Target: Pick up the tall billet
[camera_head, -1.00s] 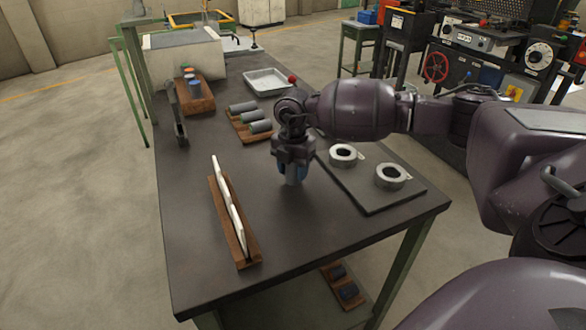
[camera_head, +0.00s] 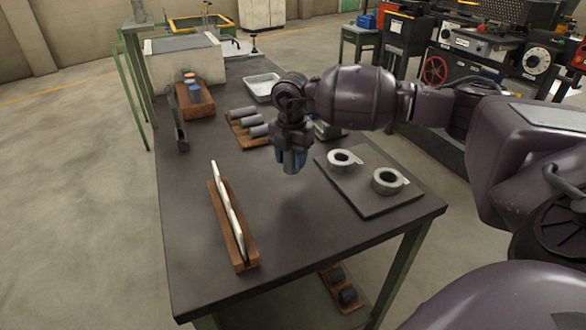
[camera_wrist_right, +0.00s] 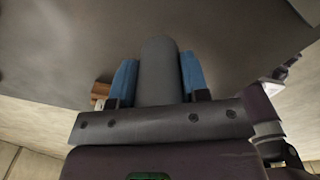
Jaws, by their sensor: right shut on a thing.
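My right gripper (camera_head: 293,165) is above the middle of the dark table, beside the plate with rings. It is shut on a grey cylindrical billet, the tall billet (camera_wrist_right: 158,70), which stands out between its two blue fingers in the wrist view. In the head view the fingers mostly hide the billet. A soft shadow lies on the table below the gripper, and the billet appears clear of the surface. My left gripper is not in view.
Wooden rack (camera_head: 249,139) with several lying grey cylinders is behind the gripper. Dark plate (camera_head: 369,209) with two metal rings is to the right. Wooden holder (camera_head: 249,254) with white upright pieces is left-front. A metal tray (camera_head: 258,94) stands farther back. The front table middle is bare.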

